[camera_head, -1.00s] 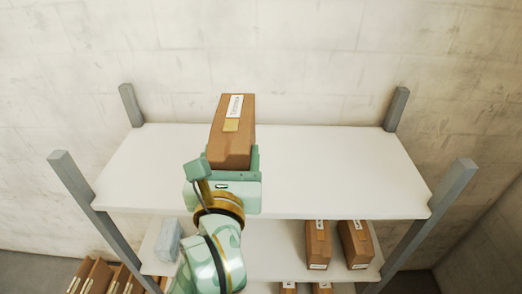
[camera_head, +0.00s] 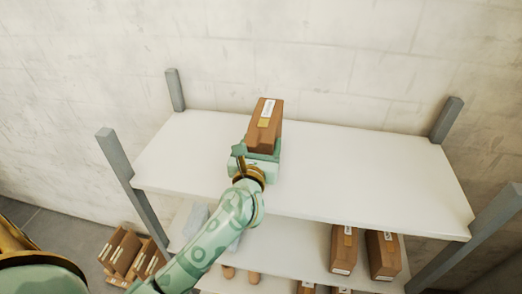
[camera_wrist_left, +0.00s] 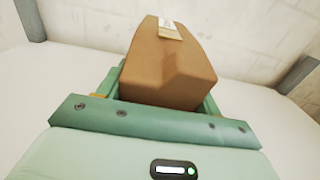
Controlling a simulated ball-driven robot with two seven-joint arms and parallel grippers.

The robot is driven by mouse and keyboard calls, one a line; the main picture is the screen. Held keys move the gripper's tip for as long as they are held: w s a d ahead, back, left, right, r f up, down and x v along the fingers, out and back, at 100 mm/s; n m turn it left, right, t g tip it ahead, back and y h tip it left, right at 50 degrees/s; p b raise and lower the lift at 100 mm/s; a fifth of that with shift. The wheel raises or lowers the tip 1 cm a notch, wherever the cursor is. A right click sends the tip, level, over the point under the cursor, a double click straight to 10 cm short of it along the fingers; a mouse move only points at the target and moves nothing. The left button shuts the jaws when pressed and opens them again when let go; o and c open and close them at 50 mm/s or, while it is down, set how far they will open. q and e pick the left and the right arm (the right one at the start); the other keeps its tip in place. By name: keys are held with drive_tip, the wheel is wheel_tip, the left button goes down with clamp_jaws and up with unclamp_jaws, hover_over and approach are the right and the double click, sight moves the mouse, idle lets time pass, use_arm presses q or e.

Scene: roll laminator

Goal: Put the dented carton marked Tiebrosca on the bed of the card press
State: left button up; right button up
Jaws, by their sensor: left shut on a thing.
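A brown carton (camera_head: 266,127) with a white label and a yellowish patch on top is at the top board of a shelf rack in the head view. The label's print is too small to read now. My left gripper (camera_head: 263,157) is shut on the carton from the near side. In the left wrist view the carton (camera_wrist_left: 170,70) sits between the green fingers (camera_wrist_left: 163,95), and its near face looks creased. I cannot tell whether it touches the board. My right gripper and the card press are not in view.
The white top board (camera_head: 370,180) is otherwise bare, with grey posts (camera_head: 115,155) at its corners. Two brown cartons (camera_head: 382,255) stand on the board below at right. A pale grey object (camera_head: 195,220) is below at left. More cartons (camera_head: 125,250) stand low at left.

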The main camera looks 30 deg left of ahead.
use_arm(q)
drive_tip(key=shift+f, duration=0.95)
drive_tip(key=shift+f, duration=0.2)
drive_tip(key=o, duration=1)
drive_tip(key=shift+r, duration=0.1)
